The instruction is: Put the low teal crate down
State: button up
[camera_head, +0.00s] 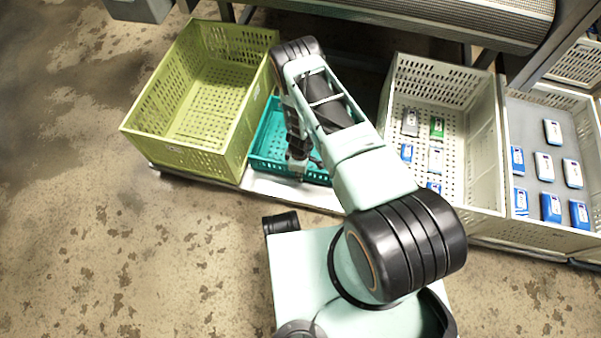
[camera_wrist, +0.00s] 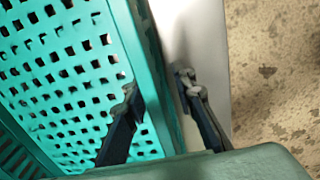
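The low teal crate (camera_head: 268,140) sits level on a white surface between a green crate and a pale crate, partly hidden by my arm. Its perforated floor and near rim (camera_wrist: 150,90) fill the left of the wrist view; no contents show in the visible part. My gripper (camera_head: 300,170) is down at its near wall. In the wrist view my gripper (camera_wrist: 158,88) has its fingers apart, one inside the crate and one outside, straddling the rim. Small gaps seem to show beside the rim; any contact is hard to tell.
A taller yellow-green crate (camera_head: 190,150) stands close on the left. A pale crate (camera_head: 460,195) with several small packs stands on the right, beside another holding blue and white packs (camera_head: 551,207). The white platform edge (camera_head: 310,190) shows in front; open floor lies left.

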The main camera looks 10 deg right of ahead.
notch_tip(320, 180, up, 12)
jog(key=p, duration=0.4)
jog(key=shift+s+r+p, duration=0.1)
jog(key=shift+p, duration=0.2)
dwell(0.4)
